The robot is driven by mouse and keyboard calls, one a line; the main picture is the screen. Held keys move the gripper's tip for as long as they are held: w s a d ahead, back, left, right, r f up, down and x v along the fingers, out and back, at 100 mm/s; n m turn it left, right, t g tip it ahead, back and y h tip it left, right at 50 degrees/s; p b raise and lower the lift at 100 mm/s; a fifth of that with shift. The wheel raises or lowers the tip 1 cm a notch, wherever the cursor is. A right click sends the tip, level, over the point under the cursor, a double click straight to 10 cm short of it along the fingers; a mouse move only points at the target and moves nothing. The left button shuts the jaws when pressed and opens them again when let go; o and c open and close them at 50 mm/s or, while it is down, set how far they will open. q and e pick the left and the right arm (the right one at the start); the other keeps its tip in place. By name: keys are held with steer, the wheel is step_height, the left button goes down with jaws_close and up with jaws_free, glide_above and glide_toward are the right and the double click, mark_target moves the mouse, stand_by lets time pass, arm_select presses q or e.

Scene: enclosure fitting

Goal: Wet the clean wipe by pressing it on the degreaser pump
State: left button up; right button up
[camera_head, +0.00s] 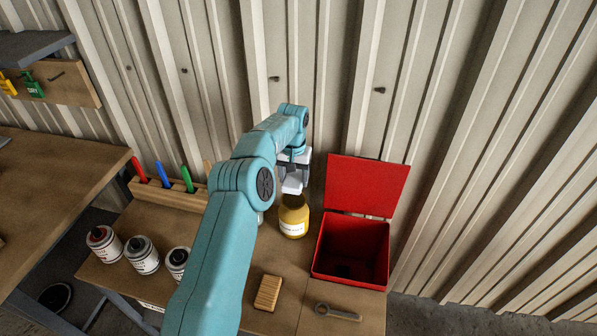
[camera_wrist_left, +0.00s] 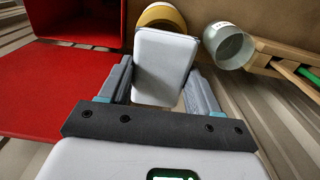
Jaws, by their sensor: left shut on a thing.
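My left gripper (camera_head: 293,172) is shut on a white wipe (camera_head: 292,187), a folded pad with rounded edges. In the left wrist view the wipe (camera_wrist_left: 165,62) sits between the two fingers of the gripper (camera_wrist_left: 160,80). A yellow bottle (camera_head: 293,222) with a white label, which looks like the degreaser pump, stands on the bench just below the wipe in the head view. The wipe hides its top, so I cannot tell whether they touch. Part of the yellow bottle (camera_wrist_left: 161,13) shows behind the wipe in the wrist view. My right gripper is out of view.
An open red bin (camera_head: 352,249) with its lid raised stands right of the bottle. A wooden-backed brush (camera_head: 268,292) and a wrench (camera_head: 338,312) lie in front. Several labelled cans (camera_head: 142,255) and a pen rack (camera_head: 168,193) are at left. A grey cylinder (camera_wrist_left: 230,46) stands beside the bottle.

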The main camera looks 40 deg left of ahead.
mark_target(293, 200)
arm_select(q)
steer(key=shift+s+a, duration=0.15)
steer(key=shift+a, duration=0.05)
steer(key=shift+d+f+b, duration=0.1)
steer(key=shift+f+b, duration=0.45)
steer(key=shift+f, duration=0.1)
step_height(293, 200, down, 4)
steer(key=b, duration=0.2)
steer(key=shift+r+b, duration=0.15)
steer(key=shift+b, duration=0.25)
steer(key=shift+f, duration=0.5)
steer(key=shift+f+b, duration=1)
steer(key=shift+f, duration=0.25)
stand_by(1.2)
steer(key=shift+r, duration=0.1)
stand_by(0.4)
steer(key=shift+r+p, duration=2.5)
steer(key=shift+r, duration=1.05)
steer(key=shift+f, duration=0.1)
